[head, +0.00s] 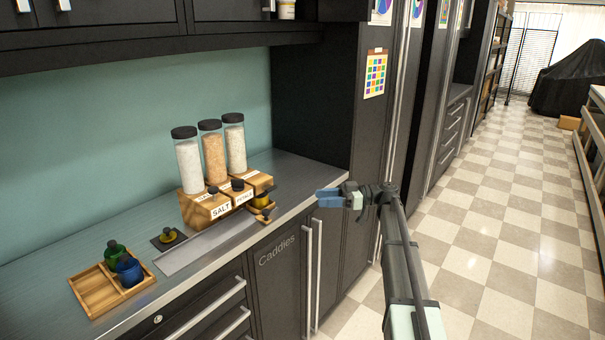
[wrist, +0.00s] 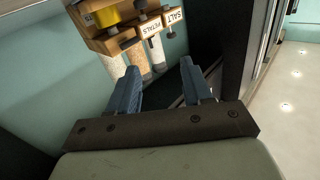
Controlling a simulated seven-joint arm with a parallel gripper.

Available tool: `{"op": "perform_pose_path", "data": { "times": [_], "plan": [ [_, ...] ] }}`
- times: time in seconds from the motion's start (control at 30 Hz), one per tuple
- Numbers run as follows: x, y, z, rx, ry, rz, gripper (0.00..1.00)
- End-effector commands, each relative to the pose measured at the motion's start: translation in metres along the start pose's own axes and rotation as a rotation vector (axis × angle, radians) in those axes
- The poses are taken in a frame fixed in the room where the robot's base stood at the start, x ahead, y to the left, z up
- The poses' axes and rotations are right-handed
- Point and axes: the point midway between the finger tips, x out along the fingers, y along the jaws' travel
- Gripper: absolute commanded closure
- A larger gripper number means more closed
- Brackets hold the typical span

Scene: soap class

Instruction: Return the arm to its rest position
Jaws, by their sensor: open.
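My gripper (head: 328,197) is off the front edge of the counter in the head view, at about counter height, to the right of the jars. Its blue fingers also show in the wrist view (wrist: 162,85), spread apart with nothing between them. My arm reaches up to it from the bottom right of the head view. The wrist view looks toward the wooden jar stand, which appears upside down there.
The counter (head: 60,255) holds a wooden stand (head: 192,207) with tall jars, labelled SALT and PETALS. A wooden tray (head: 90,290) holds a green and a blue bottle. A dark bottle stands on a small black pad (head: 168,239). The tiled aisle at right is clear.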

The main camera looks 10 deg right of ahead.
Motion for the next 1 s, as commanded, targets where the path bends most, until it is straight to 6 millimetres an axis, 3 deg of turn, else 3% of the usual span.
{"op": "perform_pose_path", "data": {
  "times": [0.23,0.47,0.67,0.87,1.0],
  "plan": [
    [0.000,0.012,0.005,0.308,-0.014,0.064,0.50],
    [-0.006,0.029,0.044,0.687,-0.147,0.254,0.50],
    [-0.026,0.017,0.108,1.027,-0.307,0.572,0.50],
    [-0.055,-0.023,0.216,1.282,-0.452,0.895,0.50],
    [-0.066,-0.061,0.288,1.380,-0.558,1.057,0.50]
  ]
}}
